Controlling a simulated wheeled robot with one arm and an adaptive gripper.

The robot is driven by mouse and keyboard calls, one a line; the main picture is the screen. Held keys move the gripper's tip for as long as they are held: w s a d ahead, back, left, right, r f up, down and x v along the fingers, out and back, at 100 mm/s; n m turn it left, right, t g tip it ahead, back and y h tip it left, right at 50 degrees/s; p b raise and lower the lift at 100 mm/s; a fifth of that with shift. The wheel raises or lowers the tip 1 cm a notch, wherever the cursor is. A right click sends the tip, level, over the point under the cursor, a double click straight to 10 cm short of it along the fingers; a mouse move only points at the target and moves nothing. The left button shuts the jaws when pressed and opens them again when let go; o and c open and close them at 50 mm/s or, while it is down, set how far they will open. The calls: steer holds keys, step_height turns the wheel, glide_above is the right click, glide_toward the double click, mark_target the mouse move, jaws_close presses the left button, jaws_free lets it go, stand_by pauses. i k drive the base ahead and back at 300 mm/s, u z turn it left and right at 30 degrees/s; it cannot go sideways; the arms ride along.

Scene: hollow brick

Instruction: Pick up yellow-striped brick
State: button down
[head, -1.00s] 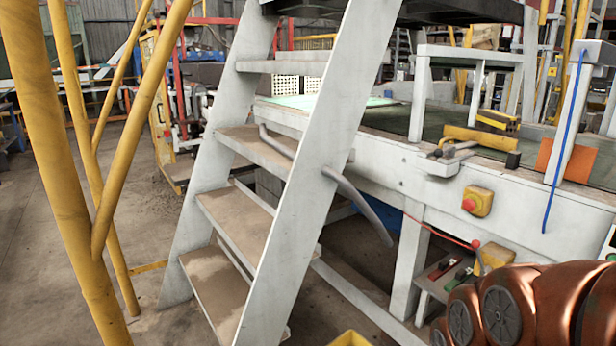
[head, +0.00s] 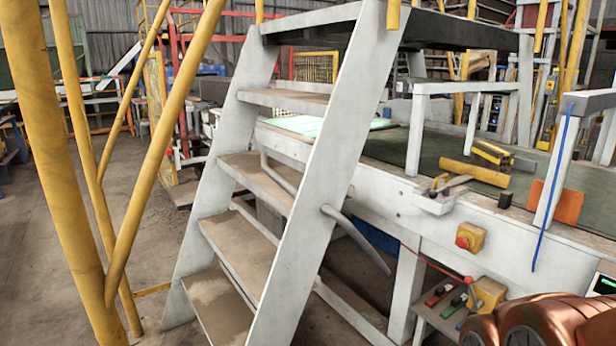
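A small block with yellow and dark bands (head: 492,153), which looks like the yellow-striped brick, lies on the dark green top of the white workbench (head: 400,205) at the right. It is small and far off, so its holes and exact shape do not show clearly. A yellow bar (head: 475,172) lies just in front of it. My gripper is not in view. Only rounded orange-brown links of my arm show at the bottom right corner, in front of the bench and well apart from the block.
A white stepladder with dusty treads (head: 250,184) stands in the middle, before the bench. Yellow posts (head: 70,170) rise at the left. An orange plate (head: 556,204) and a white post stand near the bench's right edge. Concrete floor (head: 40,250) is open at the far left.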

mark_target(485, 155)
steer(key=z, duration=1.05)
